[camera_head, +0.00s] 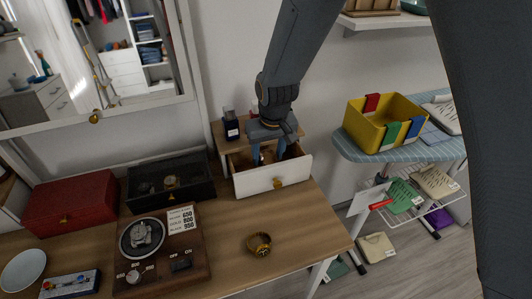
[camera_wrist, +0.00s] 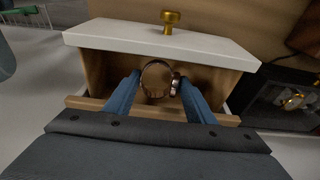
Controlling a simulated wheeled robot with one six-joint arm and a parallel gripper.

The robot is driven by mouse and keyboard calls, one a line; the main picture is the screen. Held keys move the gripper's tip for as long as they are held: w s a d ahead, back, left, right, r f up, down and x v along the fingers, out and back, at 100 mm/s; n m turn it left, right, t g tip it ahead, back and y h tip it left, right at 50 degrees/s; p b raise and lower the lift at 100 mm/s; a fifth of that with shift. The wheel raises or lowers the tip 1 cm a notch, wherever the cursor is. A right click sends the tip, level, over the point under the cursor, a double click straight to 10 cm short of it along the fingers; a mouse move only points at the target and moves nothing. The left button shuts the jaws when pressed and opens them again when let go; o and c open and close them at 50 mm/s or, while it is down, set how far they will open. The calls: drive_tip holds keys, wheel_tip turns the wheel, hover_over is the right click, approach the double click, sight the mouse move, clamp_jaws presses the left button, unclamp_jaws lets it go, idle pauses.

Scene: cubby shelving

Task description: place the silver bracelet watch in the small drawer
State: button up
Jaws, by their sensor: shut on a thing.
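The small white-fronted drawer (camera_head: 255,179) stands pulled open at the right end of the wooden table; its front also shows in the wrist view (camera_wrist: 120,36). My gripper (camera_head: 267,160) points down into it. In the wrist view my gripper (camera_wrist: 160,82) is shut on a bracelet watch (camera_wrist: 146,68), with the blue fingers on either side of its round band. The watch looks brownish-grey in this light, so I cannot tell its true colour. It is over the drawer's inside; whether it touches the bottom is unclear.
A gold watch (camera_head: 260,245) lies on the table in front of the drawer. A black glass-topped case (camera_head: 200,192) and a red box (camera_head: 70,200) stand to the left. A dark bottle (camera_head: 231,127) stands on the drawer unit. A yellow bin (camera_head: 372,135) is on the ironing board.

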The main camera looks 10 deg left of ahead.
sight(267, 155)
drive_tip(key=shift+w+a+r+g+h+p, duration=0.15)
drive_tip(key=shift+w+a+g+h+p, duration=0.25)
drive_tip(key=shift+w+g+h+p, duration=0.45)
drive_tip(key=shift+s+f, duration=0.35)
drive_tip(key=shift+f, duration=0.5)
drive_tip(key=shift+f, duration=0.1)
drive_tip(key=shift+f, duration=0.55)
drive_tip(key=o, duration=1.1)
drive_tip(key=shift+r, duration=0.15)
wheel_tip(267, 155, up, 13)
drive_tip(key=b, duration=0.2)
drive_tip(key=shift+b, duration=0.35)
